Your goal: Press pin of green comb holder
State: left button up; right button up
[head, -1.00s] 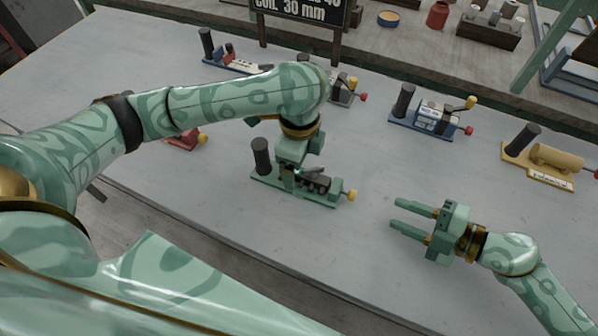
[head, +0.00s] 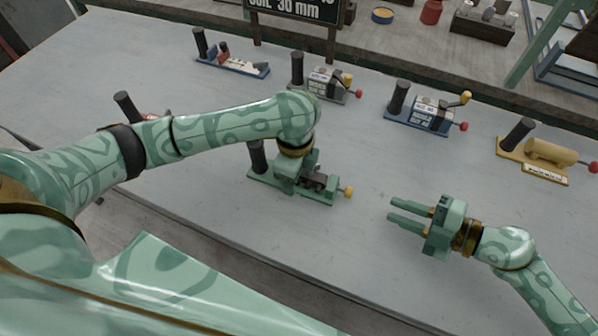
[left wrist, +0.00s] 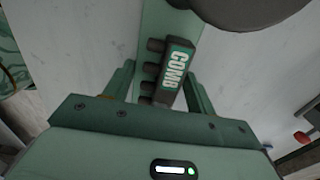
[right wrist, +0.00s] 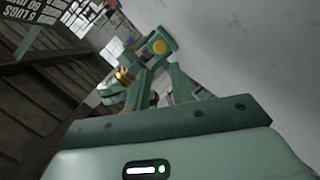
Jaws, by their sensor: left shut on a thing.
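The green comb holder (head: 262,178) stands on the grey table, with a black upright post (head: 257,157) at its left end. Its yellow-knobbed pin (head: 347,191) sticks out at the right end. My left gripper (head: 303,180) is down over the middle of the holder, hiding part of it. In the left wrist view its fingers stand either side of the dark block labelled COMB (left wrist: 175,75), shut on it. My right gripper (head: 392,209) is open and empty, right of the pin and apart from it. The yellow knob also shows in the right wrist view (right wrist: 159,46).
Other holders stand farther back: a blue one with a red part (head: 232,66), a grey one (head: 325,83), a blue one (head: 430,115) and a yellow one (head: 550,152). A black sign (head: 295,10) stands behind. The table near my right gripper is clear.

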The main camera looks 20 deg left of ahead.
grip_shut()
jog(key=w+r+n+g+h, duration=0.1)
jog(key=w+r+n, duration=0.1)
jog(key=r+n, duration=0.3)
jog(key=w+r+n+h, duration=0.2)
jog(key=w+r+n, duration=0.1)
jog(key=n, duration=0.5)
jog(key=d+n+h, duration=0.1)
jog(key=n, duration=0.3)
jog(key=s+d+f+n+g, duration=0.1)
jog(key=n, duration=0.3)
jog(key=s+d+f+n+h, duration=0.1)
jog(key=n, duration=0.3)
jog(key=shift+s+d+f+n+g+h, duration=0.2)
jog(key=shift+n+g+h, duration=0.1)
jog(key=shift+n, duration=0.1)
